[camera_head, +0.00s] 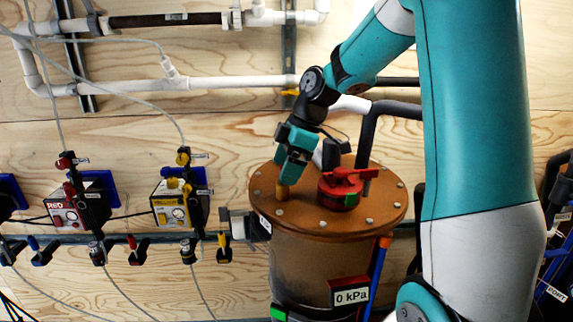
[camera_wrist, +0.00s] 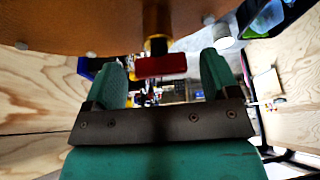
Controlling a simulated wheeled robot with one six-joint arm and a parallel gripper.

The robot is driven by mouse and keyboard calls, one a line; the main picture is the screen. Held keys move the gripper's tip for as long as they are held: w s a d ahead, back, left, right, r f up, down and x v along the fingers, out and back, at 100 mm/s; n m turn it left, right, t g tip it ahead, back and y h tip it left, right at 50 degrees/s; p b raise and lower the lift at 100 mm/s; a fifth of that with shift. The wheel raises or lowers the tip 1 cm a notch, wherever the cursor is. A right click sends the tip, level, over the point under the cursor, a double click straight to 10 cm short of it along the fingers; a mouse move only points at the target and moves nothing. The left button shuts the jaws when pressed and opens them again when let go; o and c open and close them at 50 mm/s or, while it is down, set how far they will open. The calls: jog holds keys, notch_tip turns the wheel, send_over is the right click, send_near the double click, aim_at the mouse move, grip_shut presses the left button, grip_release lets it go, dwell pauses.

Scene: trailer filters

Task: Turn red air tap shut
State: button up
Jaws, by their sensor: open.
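My gripper (camera_head: 289,164) points down over the left part of the round brown lid (camera_head: 315,222) in the head view, just above a brass-coloured post (camera_head: 283,190). In the wrist view a red bar handle (camera_wrist: 160,66) on a brass-coloured fitting (camera_wrist: 157,45) lies crosswise between the fingers of my gripper (camera_wrist: 163,70). The fingers are open, with a gap at each end of the bar; I see no contact. In the head view my gripper hides this handle.
A red box (camera_head: 68,216) and a yellow box (camera_head: 168,205) with gauges and taps are on the left. Small taps, one red (camera_head: 133,243), hang from the rail below. A display (camera_head: 351,296) reads 0 kPa. White pipes run behind my arm.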

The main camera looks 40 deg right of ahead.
jog(key=c, duration=0.9)
jog(key=m+b, duration=0.1)
jog(key=m, duration=0.1)
jog(key=m+t+h+b, duration=0.1)
jog(key=m, duration=0.1)
jog(key=shift+s+a+m, duration=0.15)
jog(key=shift+m, duration=0.15)
jog(key=m+b, duration=0.1)
jog(key=m, duration=0.1)
jog(key=m+t+h+b, duration=0.1)
jog(key=m, duration=0.1)
jog(key=shift+a+h, duration=0.15)
jog(key=shift+h, duration=0.15)
jog(key=m+h, duration=0.1)
jog(key=m, duration=0.1)
jog(key=m+b, duration=0.1)
jog(key=m, duration=0.2)
jog(key=shift+a+h, duration=0.2)
jog(key=shift+h, duration=0.2)
jog(key=shift+r+m+h, duration=0.1)
jog(key=shift+m+h, duration=0.7)
jog(key=shift+m, duration=1.4)
